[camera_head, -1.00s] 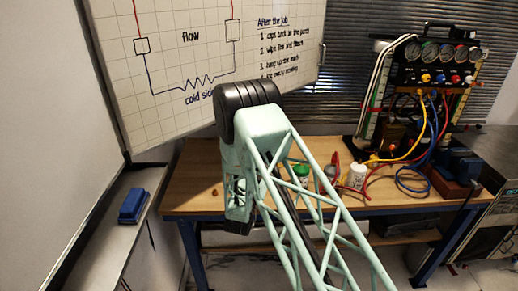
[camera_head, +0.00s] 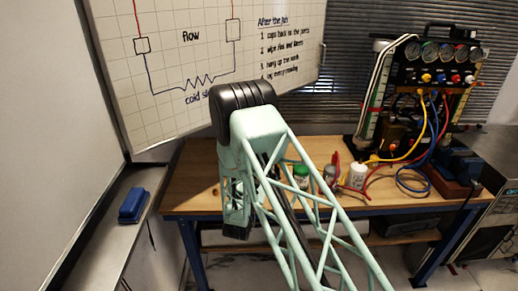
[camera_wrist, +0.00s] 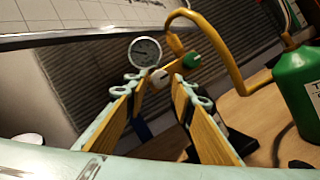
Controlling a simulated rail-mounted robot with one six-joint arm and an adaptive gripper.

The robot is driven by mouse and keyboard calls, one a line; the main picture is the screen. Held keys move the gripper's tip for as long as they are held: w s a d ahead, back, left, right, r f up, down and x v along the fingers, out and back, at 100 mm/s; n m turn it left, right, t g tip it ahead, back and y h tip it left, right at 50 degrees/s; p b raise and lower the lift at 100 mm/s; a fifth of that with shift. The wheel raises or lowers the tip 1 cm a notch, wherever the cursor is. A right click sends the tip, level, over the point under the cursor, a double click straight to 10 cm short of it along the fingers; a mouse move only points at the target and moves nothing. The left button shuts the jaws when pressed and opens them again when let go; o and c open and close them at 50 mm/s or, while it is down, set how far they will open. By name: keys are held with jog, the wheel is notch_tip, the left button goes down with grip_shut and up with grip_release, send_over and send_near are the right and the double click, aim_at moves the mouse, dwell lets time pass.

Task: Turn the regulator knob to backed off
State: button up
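In the head view my gripper and this regulator are not visible.
A green cylinder (camera_wrist: 300,92) with a bent yellow hose (camera_wrist: 228,50) stands close on the right. The wooden bench (camera_head: 195,185) carries small containers, including a white one (camera_head: 357,177), and a multi-gauge panel (camera_head: 435,65) with coloured hoses. A whiteboard (camera_head: 200,45) hangs behind.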

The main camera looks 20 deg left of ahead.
jog(key=v, duration=1)
jog(key=shift+s, duration=0.1)
dwell(0.4)
